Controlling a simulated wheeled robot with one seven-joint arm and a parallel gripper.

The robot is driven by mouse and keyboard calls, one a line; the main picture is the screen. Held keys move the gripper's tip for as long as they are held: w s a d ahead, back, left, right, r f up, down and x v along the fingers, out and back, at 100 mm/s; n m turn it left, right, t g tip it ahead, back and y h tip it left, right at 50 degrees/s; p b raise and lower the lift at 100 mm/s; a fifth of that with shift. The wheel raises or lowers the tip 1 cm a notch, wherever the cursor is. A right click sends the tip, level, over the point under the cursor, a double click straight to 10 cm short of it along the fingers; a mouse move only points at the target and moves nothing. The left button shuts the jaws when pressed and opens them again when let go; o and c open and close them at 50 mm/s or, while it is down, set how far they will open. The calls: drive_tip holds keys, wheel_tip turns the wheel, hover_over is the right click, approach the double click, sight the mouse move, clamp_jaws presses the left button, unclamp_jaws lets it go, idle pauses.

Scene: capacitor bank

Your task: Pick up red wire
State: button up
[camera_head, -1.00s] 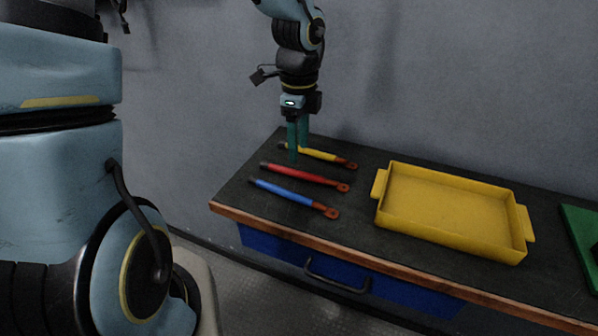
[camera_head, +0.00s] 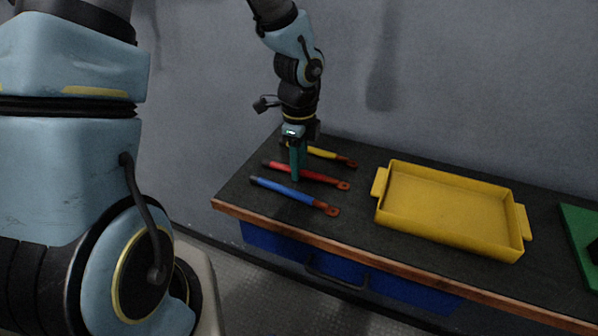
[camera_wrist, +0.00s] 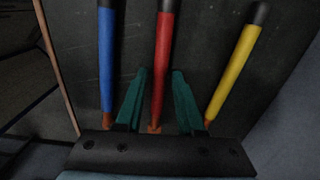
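The red wire (camera_head: 318,178) lies on the dark workbench top between the blue wire (camera_head: 283,190) and the yellow wire (camera_head: 326,153). It also shows in the wrist view (camera_wrist: 163,60), running between the two green fingers. My gripper (camera_head: 296,172) points down at the red wire. In the wrist view my gripper (camera_wrist: 159,85) is open, with one finger on each side of the red wire and a gap to it on both sides. Part of the red wire is hidden behind the fingers in the head view.
A yellow tray (camera_head: 379,217) stands on the bench to the right of the wires. A green object (camera_head: 580,232) is at the far right edge. The blue and yellow wires lie close to either side of my fingers. The wall (camera_head: 460,90) is behind the bench.

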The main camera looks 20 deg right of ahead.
clamp_jaws()
idle(0.4)
wheel_tip(320, 180, up, 10)
drive_tip(key=shift+b, duration=0.35)
